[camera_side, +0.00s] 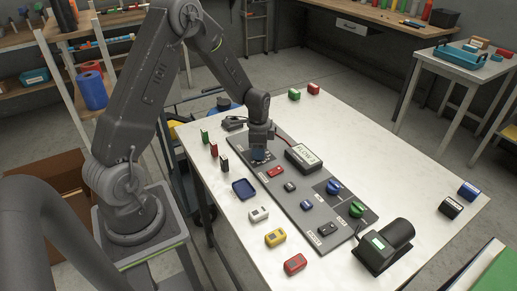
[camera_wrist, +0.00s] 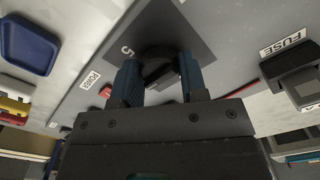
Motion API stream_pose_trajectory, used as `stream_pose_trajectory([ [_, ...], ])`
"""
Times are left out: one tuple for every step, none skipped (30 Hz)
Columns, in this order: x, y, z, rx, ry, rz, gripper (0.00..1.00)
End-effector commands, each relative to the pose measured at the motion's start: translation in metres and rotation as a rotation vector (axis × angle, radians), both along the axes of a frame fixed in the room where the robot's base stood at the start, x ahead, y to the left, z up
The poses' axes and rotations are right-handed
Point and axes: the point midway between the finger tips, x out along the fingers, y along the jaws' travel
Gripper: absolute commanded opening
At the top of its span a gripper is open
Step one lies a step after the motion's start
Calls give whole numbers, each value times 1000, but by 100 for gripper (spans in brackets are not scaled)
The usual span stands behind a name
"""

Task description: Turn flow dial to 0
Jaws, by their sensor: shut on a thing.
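The flow dial (camera_wrist: 157,58) is a dark round knob on a dark square plate with a "5" printed beside it, in the wrist view. My gripper (camera_wrist: 160,80) has its blue-tipped fingers on either side of the knob, shut on it. In the side view my gripper (camera_side: 259,152) reaches straight down onto the far left end of the grey panel (camera_side: 318,215), hiding most of the dial. A box with a light screen (camera_side: 303,156) reads "FLOW" and a figure too small to read surely.
The panel also carries a red switch (camera_side: 276,171), a blue knob (camera_side: 333,187) and a green knob (camera_side: 356,209). A blue tray (camera_side: 243,189) lies left of the panel. A black fuse part (camera_wrist: 295,72) sits right of my gripper. A black cylindrical device (camera_side: 385,245) stands at the near right.

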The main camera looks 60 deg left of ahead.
Motion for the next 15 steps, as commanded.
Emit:
stream_pose_trajectory([
  [0,0,0,1,-1,5,16],
  [0,0,0,1,-1,9,16],
  [0,0,0,1,-1,18,16],
  [0,0,0,1,-1,27,16],
  [0,0,0,1,-1,36,16],
  [0,0,0,1,0,51,16],
  [0,0,0,1,0,65,16],
  [0,0,0,1,0,79,16],
  [0,0,0,2,1,103,16],
  [0,0,0,2,1,123,16],
  [0,0,0,2,1,143,16],
  [0,0,0,2,1,173,16],
  [0,0,0,2,1,197,16],
  [0,0,0,2,1,223,16],
  [0,0,0,1,1,258,16],
])
